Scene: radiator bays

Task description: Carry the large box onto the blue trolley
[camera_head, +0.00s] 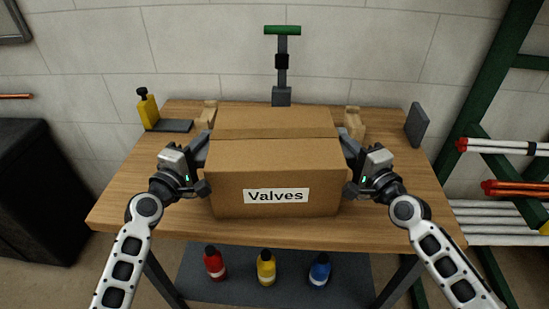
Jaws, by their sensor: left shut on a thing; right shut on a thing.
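The large brown cardboard box (272,165), labelled "Valves", sits on the wooden table (120,205), near its middle. My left gripper (203,165) is at the box's left side and shut on it. My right gripper (347,165) is at the box's right side and shut on it. The fingertips are partly hidden by the gripper bodies and the box. I cannot tell whether the box rests on the table top or is slightly raised. No blue trolley is in view.
Behind the box stands a green-handled post (282,65). A yellow bottle-like tool (148,107) is at the back left, a grey plate (417,125) at the back right. Red (215,264), yellow (266,268) and blue (319,270) bottles stand below the table. A pipe rack (490,90) is at right.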

